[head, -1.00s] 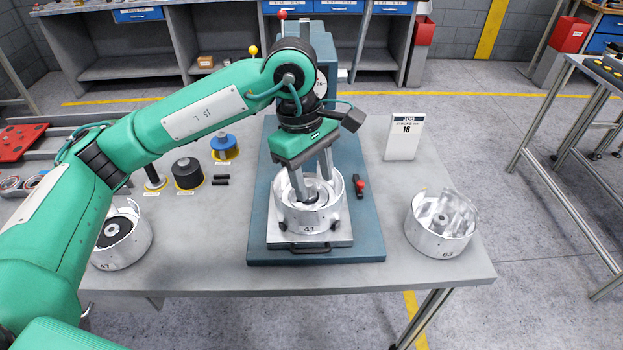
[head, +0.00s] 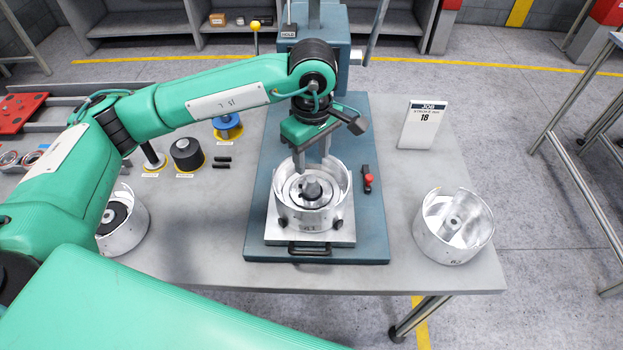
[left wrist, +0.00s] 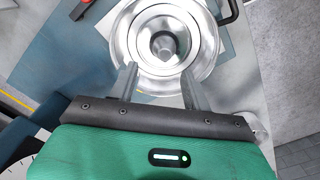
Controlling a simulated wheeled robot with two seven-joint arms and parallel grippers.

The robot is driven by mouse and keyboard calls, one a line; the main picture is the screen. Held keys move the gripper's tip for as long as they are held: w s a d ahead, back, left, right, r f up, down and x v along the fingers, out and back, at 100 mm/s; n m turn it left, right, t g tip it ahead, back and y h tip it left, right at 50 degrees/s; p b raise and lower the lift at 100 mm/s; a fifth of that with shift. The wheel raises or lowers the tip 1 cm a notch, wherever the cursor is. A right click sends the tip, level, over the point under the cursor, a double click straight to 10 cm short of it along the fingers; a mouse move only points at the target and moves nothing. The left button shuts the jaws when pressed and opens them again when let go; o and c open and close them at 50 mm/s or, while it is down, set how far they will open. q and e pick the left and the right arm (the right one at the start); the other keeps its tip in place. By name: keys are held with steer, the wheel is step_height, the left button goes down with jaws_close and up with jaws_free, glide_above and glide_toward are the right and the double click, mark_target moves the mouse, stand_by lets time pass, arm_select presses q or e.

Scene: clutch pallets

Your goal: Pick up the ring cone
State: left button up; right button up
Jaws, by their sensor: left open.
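In the left wrist view the cone (left wrist: 163,45) shows from above, centred in bright rings. My left gripper (head: 312,165) is open and empty, its fingers pointing down over the far part of the housing, behind the cone. In the left wrist view the left gripper's fingertips (left wrist: 159,84) are spread at the housing's near rim, apart from the cone. My right gripper is out of view.
A silver housing (head: 432,242) stands at the right and another (head: 124,240) at the left, partly behind my arm. A black cylinder (head: 187,150), a post (head: 152,158) and a blue-yellow spool (head: 227,124) stand back left.

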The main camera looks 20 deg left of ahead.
mark_target(311, 179)
arm_select(q)
steer(key=shift+f, duration=0.25)
steer(key=shift+s+f+p, duration=0.25)
steer(key=shift+f+p, duration=0.35)
steer(key=shift+p, duration=0.1)
step_height(311, 179, down, 3)
steer(key=shift+s+f+p, duration=0.15)
steer(key=shift+p, duration=0.5)
steer(key=shift+f, duration=0.3)
steer(key=c, duration=1.1)
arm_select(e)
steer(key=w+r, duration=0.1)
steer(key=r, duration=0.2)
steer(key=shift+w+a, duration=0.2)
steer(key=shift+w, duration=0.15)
arm_select(q)
steer(key=shift+o, duration=0.2)
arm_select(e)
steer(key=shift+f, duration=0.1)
